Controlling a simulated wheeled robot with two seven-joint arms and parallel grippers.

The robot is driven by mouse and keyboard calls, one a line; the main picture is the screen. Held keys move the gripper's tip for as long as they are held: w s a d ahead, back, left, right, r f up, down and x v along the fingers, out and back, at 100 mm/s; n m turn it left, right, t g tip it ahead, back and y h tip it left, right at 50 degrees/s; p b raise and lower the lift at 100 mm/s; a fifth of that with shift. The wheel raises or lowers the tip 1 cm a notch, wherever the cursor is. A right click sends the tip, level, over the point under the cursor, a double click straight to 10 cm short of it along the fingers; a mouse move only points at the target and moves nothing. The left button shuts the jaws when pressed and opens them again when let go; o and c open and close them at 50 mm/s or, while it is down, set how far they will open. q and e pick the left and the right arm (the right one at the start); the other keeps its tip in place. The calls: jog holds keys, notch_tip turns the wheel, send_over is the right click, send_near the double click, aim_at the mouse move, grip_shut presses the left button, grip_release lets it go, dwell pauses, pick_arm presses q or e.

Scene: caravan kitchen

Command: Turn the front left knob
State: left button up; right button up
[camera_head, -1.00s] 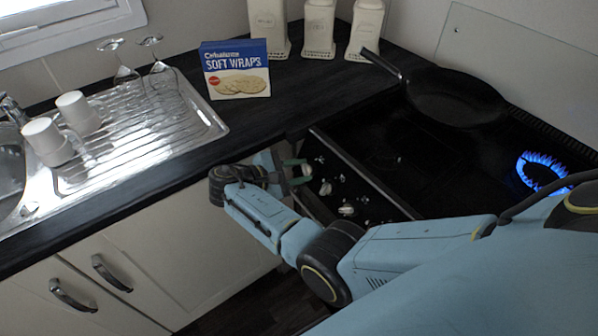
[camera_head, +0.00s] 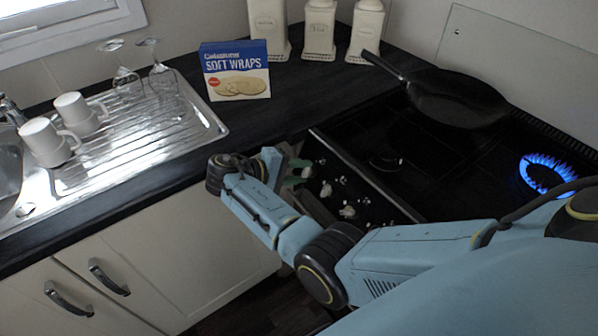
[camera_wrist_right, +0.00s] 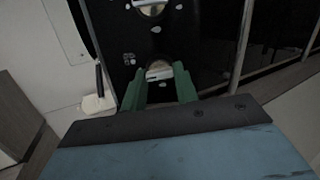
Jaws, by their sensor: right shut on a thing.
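The hob's control panel (camera_head: 364,200) runs along its front edge, with a row of pale knobs. My right gripper (camera_head: 297,173) is at the left end of this panel, with its green fingers around the end knob (camera_head: 306,171). In the right wrist view, the green fingertips (camera_wrist_right: 160,88) sit on either side of that silvery knob (camera_wrist_right: 158,73), shut on it. Another knob (camera_wrist_right: 151,9) shows beyond it in the wrist view. The fingers partly hide the held knob's sides. My left gripper is out of view.
A blue flame (camera_head: 543,174) burns on the right of the hob. A black frying pan (camera_head: 457,98) stands at the back. A soft wraps box (camera_head: 236,72), mugs (camera_head: 45,142) and upturned glasses (camera_head: 163,80) stand on the left counter and drainer.

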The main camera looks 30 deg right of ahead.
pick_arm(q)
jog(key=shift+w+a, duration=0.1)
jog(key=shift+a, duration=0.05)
pick_arm(e)
jog(key=shift+m, duration=0.7)
jog(key=o, duration=1)
jog(key=shift+c, duration=0.2)
